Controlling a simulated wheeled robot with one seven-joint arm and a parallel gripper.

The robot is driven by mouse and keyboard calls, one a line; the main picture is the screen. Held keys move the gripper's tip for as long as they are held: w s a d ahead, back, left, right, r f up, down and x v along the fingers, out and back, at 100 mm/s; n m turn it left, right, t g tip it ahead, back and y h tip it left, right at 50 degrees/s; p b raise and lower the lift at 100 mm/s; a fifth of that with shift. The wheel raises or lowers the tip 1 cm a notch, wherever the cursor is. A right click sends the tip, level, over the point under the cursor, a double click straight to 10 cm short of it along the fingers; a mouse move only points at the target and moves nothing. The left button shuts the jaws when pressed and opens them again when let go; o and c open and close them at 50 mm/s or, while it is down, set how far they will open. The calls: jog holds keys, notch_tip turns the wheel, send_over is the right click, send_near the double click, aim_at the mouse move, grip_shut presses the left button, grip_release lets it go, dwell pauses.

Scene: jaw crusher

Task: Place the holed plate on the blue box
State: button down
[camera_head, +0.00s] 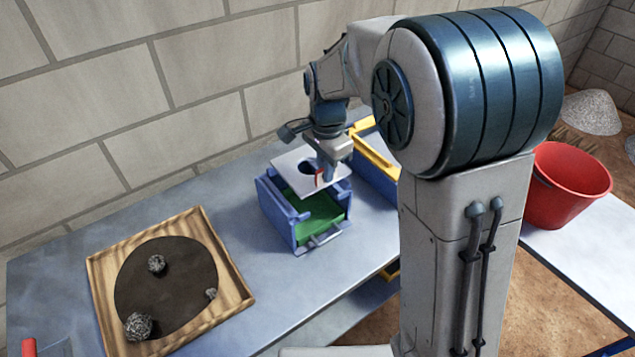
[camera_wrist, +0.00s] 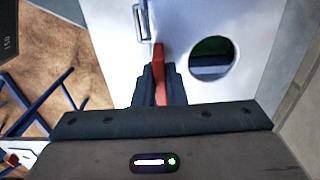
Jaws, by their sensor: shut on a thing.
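The holed plate (camera_head: 291,165) is a flat white plate with a round dark hole, and it lies over the top of the blue box (camera_head: 272,206), covering its back part. I cannot tell whether it rests on the rim or hangs just above it. The blue box stands on the table and has a green inside and a metal handle at the front. My gripper (camera_head: 322,178) is above the box, shut on a red part of the plate. In the wrist view, my jaws (camera_wrist: 160,82) close on this red grip, with the plate (camera_wrist: 265,25) and its hole beyond.
A wooden tray (camera_head: 247,298) with a dark disc and several grey rocks is at the left of the table (camera_head: 228,216). A yellow-edged blue box (camera_head: 375,158) stands close behind the blue box to the right. A red bucket (camera_head: 565,190) is at the far right.

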aim_at(318, 186)
jog(key=shift+s+a+f, duration=0.2)
jog(key=shift+a+f, duration=0.25)
jog(key=shift+a, duration=0.35)
jog(key=shift+f+p, duration=0.35)
jog(key=shift+f, duration=1.7)
jog(key=shift+f, duration=0.2)
jog(key=c, duration=1.5)
grip_release()
jog(key=shift+r, duration=0.15)
